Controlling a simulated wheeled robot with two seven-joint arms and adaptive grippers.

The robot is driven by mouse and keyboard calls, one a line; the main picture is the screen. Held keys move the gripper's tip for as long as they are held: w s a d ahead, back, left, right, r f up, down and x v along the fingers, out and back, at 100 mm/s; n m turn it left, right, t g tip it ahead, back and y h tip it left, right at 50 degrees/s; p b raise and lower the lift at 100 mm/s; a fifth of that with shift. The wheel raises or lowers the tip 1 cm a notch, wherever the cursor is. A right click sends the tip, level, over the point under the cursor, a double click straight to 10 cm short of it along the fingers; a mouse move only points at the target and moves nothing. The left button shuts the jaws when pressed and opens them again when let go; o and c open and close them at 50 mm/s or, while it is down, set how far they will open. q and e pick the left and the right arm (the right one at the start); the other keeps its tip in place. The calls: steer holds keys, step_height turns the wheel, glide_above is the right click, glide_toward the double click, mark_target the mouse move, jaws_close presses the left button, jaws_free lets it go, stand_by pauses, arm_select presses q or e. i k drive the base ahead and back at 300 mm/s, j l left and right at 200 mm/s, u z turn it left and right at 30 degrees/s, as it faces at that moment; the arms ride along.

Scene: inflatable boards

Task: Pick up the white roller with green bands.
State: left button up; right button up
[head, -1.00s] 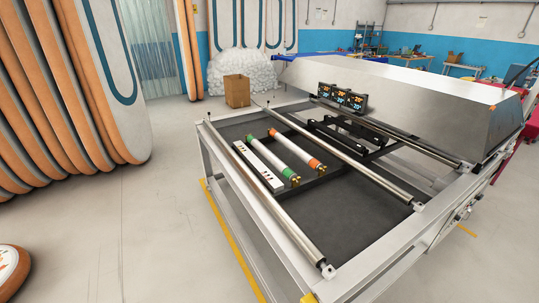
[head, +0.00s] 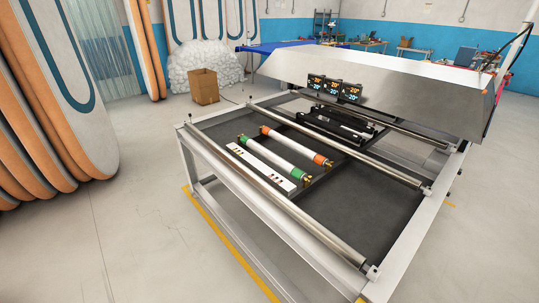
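The white roller with green bands (head: 270,157) lies in a dark tray on the bed of a metal-framed machine, in the middle of the head view. It has a green band at each end and a brass-coloured tip at its near end. It lies between a white strip with small marks (head: 260,166) and a white roller with orange bands (head: 295,146), roughly parallel to both. Neither of my grippers is in view.
Small displays (head: 334,88) stand before a large metal hood (head: 400,98). A cardboard box (head: 203,88) stands behind. Boards (head: 50,110) lean at left. Floor at front left is clear.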

mark_target(299, 174)
steer(key=i+j+z, duration=0.1)
steer(key=j, duration=0.25)
steer(key=i+j+z, duration=0.1)
steer(key=j, duration=0.25)
steer(key=i+j+z, duration=0.15)
steer(key=j, duration=0.25)
steer(key=i+j+z, duration=0.1)
steer(key=j, duration=0.3)
steer(key=i+j+z, duration=0.15)
steer(key=j, duration=0.25)
steer(key=i+j+z, duration=0.1)
steer(key=j, duration=0.35)
steer(key=i+j+z, duration=0.1)
steer(key=j, duration=0.35)
steer(key=i+j+z, duration=0.15)
steer(key=j, duration=0.3)
steer(key=i+j+z, duration=0.1)
steer(key=j, duration=0.25)
steer(key=i+j+z, duration=0.15)
steer(key=j, duration=0.25)
steer(key=i+j+z, duration=0.1)
steer(key=j, duration=0.25)
steer(key=i+j+z, duration=0.15)
steer(key=j, duration=0.25)
